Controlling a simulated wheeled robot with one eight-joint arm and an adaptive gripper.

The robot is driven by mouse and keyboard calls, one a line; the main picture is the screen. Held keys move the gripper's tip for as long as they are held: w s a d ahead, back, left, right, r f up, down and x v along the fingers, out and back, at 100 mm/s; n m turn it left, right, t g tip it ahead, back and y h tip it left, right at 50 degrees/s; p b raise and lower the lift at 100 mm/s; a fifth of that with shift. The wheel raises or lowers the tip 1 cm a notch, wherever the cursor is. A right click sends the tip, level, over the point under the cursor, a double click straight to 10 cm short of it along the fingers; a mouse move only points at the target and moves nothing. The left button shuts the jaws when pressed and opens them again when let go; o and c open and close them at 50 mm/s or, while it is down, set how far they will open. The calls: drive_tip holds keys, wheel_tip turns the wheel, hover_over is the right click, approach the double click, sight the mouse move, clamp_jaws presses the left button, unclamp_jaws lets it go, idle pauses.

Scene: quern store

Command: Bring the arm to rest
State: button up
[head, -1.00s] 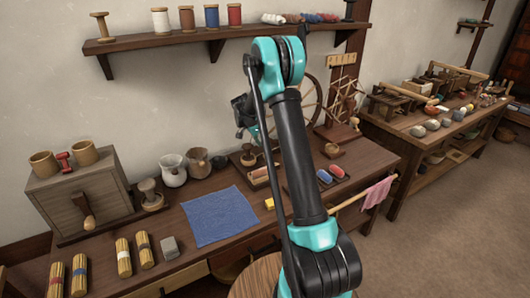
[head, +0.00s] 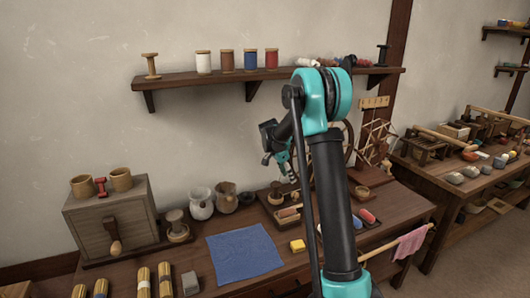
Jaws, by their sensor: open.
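My arm (head: 338,200) rises from the lower middle of the head view and bends at a teal elbow near the shelf. Its end reaches down and left behind the elbow. My gripper (head: 281,172) hangs open over the back of the workbench, above the small tray with rolls. It appears apart from the bench and holds nothing that I can see. Its fingertips are small and partly hard to make out.
The workbench (head: 185,262) bears a blue cloth (head: 243,253), a yellow block (head: 297,246), a wooden box (head: 110,218), jars and bundles. A shelf (head: 180,80) with spools runs behind the elbow. A spinning wheel (head: 348,140) stands behind the arm. A second table (head: 440,175) stands right.

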drive_tip(key=s+d+r+n+t+y, duration=0.2)
drive_tip(key=s+n, duration=0.5)
drive_tip(key=s, duration=1.4)
drive_tip(key=s+a+f+n+y, duration=0.1)
drive_tip(key=s+f+n, duration=0.1)
drive_tip(key=s, duration=0.7)
drive_tip(key=s+a+f+n+y, duration=0.1)
drive_tip(key=s+f+n, duration=0.2)
drive_tip(key=s, duration=0.7)
drive_tip(key=shift+s+a+n+t, duration=0.3)
drive_tip(key=shift+n+t, duration=0.1)
drive_tip(key=shift+n, duration=0.5)
